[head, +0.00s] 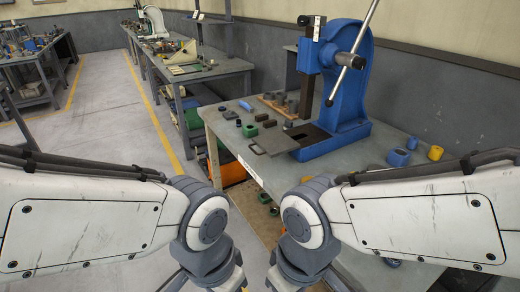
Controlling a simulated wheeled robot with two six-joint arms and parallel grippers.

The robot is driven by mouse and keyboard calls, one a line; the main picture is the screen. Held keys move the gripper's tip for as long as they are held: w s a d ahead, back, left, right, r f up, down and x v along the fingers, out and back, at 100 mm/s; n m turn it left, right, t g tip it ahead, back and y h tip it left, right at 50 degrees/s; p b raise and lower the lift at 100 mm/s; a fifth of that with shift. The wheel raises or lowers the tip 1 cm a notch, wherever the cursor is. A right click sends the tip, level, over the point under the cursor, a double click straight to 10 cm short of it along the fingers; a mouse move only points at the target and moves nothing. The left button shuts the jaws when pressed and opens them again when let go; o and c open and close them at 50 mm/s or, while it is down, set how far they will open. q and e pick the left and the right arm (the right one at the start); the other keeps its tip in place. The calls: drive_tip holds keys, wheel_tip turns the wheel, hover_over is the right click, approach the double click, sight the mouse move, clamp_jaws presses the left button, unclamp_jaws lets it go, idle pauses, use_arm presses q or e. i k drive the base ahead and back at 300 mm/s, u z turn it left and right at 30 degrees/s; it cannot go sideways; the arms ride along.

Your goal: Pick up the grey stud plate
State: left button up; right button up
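A flat grey plate (272,140), which looks like the grey stud plate, lies on the workbench in front of the blue arbor press (345,85). A small upright stub or handle shows at its near left edge, too small to make out well. My two arms come in from the left and right in the foreground, with their wrists bent down at the bottom of the picture. Both grippers are below the lower edge and out of sight. Neither wrist is near the plate.
The workbench (330,168) holds a wooden rack (275,108) and several small dark and green blocks left of the press. A blue ring (399,157) and a yellow cylinder (435,153) stand at the right. An orange bin (233,172) is underneath. The aisle (105,110) is clear.

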sight(231, 115)
drive_tip(key=u, duration=0.7)
drive_tip(key=i, duration=1.15)
drive_tip(key=u, duration=0.6)
drive_tip(key=i, duration=1.1)
drive_tip(key=z, duration=0.9)
drive_tip(key=i, duration=0.95)
drive_tip(key=z, duration=0.65)
